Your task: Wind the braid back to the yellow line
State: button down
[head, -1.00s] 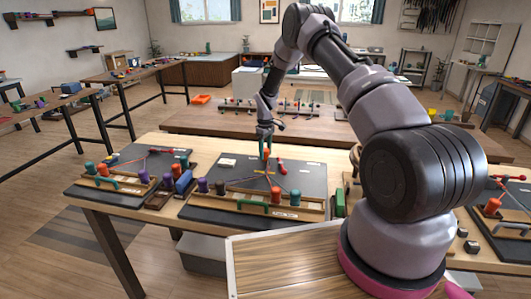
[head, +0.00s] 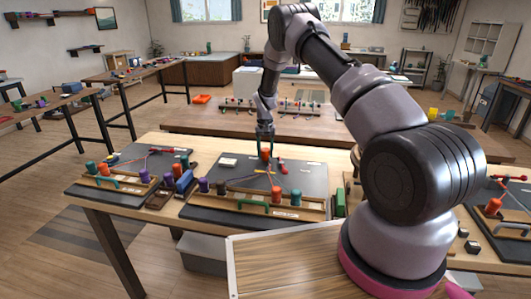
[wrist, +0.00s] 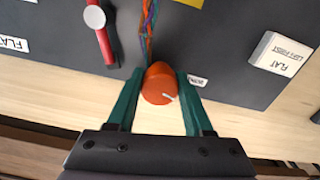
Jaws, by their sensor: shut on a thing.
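The orange knob (wrist: 158,84) sits between the green fingers of my gripper (wrist: 160,103), which are shut on it. In the head view my gripper (head: 265,147) is at the far edge of the middle black board (head: 228,212), with the orange knob (head: 266,154) under it. The braid (wrist: 148,28) of coloured cords runs from the knob up the wrist view. A yellow mark (wrist: 189,3) shows just right of the braid, cut by the frame edge. In the head view the cords (head: 268,181) fan out towards the near side.
A red handle with a pale round end (wrist: 96,20) lies beside the braid. A white label block (wrist: 281,52) lies on the other side. Purple, teal and orange pegs (head: 276,197) stand along the board's near rack. Another corded board (head: 130,160) is at the left.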

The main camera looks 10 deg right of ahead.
aim_at(265, 149)
jog(key=m, duration=0.4)
jog(key=shift+a, duration=0.1)
jog(key=shift+w+m, duration=0.1)
jog(key=shift+m, duration=1.5)
jog(key=shift+c, duration=1.5)
grip_release()
notch_tip(265, 149, up, 11)
jog(key=shift+f, duration=0.1)
